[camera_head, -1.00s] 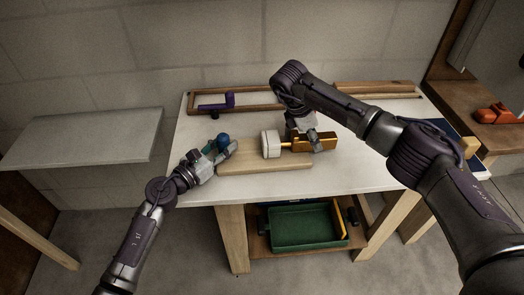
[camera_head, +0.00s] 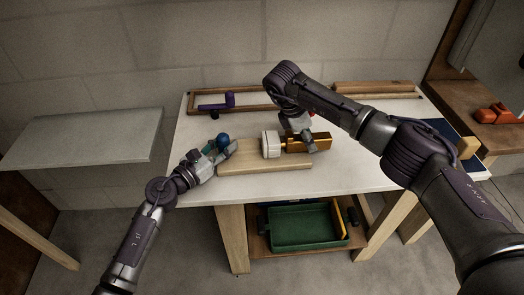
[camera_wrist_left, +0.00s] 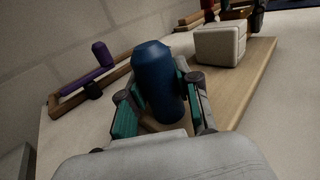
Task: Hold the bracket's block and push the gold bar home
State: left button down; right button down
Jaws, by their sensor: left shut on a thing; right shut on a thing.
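The gold bar (camera_head: 320,140) lies level over the right part of the wooden board (camera_head: 250,169), its left end close to a white block (camera_head: 271,144). My right gripper (camera_head: 309,144) is shut on the gold bar; its fingers are small here. A blue rounded block (camera_head: 223,140) stands upright at the board's left end. My left gripper (camera_head: 225,149) is shut on it, and in the left wrist view the blue block (camera_wrist_left: 158,78) sits between the fingers. The white block (camera_wrist_left: 220,44) also shows there, apart from that gripper. The gold bar's inner end is hard to make out.
A wooden frame (camera_head: 262,91) with a purple angled piece (camera_head: 218,104) lies at the back of the white table (camera_head: 195,128). A green tray (camera_head: 297,228) sits on the shelf below. A grey side table (camera_head: 85,140) stands at left. The table front is clear.

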pick_arm(q)
jog(key=shift+s+d+f, duration=0.1)
jog(key=shift+d+f, duration=0.05)
pick_arm(e)
jog(key=shift+a, duration=1.15)
jog(key=c, duration=0.7)
grip_release()
jog(key=shift+o, duration=0.2)
jog(key=v, duration=1.2)
jog(key=shift+s, duration=0.1)
pick_arm(q)
jog(key=c, duration=0.7)
grip_release()
pick_arm(e)
jog(key=shift+d, duration=0.1)
